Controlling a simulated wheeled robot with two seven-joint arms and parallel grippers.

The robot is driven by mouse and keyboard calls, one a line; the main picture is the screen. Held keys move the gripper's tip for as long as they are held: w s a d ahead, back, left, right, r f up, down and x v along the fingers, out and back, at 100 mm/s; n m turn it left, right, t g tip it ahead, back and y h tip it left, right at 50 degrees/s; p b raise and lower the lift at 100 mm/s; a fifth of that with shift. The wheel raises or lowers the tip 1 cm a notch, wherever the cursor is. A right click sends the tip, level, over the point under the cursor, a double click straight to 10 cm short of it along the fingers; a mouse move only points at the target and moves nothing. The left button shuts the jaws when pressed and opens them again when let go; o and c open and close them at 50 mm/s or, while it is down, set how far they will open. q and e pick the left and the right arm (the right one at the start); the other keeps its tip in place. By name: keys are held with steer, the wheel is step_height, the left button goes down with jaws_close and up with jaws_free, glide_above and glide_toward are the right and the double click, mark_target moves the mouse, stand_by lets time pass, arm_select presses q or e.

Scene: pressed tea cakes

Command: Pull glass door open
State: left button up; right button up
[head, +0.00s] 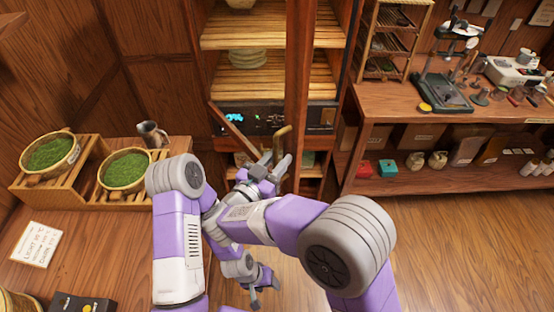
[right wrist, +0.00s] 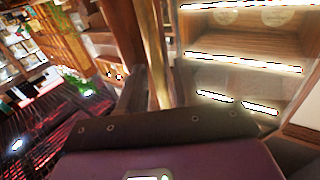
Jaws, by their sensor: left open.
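The glass door of the wooden cabinet stands partly open. Its bottom rail (head: 232,127) slants out toward me from the left side, and its upright wooden stile (head: 298,70) crosses in front of the shelves. A brass handle (head: 281,142) is on the stile; it shows as an upright bar in the right wrist view (right wrist: 157,55). My right gripper (head: 272,164) is at the lower end of the handle; whether its fingers are closed around it is unclear. My left gripper (head: 262,287) is open and empty, low over the floor, apart from the door.
Cabinet shelves (head: 245,40) hold stacked pale cakes. A side table on the left carries green-filled baskets (head: 125,168) and a metal mug (head: 152,134). A workbench (head: 445,112) with tools stands right of the cabinet. Floor (head: 450,240) at the right front is clear.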

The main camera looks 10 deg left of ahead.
mark_target(287, 120)
step_height(287, 120, up, 10)
steer(key=shift+r+p, duration=0.1)
steer(key=shift+p, duration=1)
arm_select(q)
step_height(287, 120, up, 2)
steer(key=shift+r, duration=0.1)
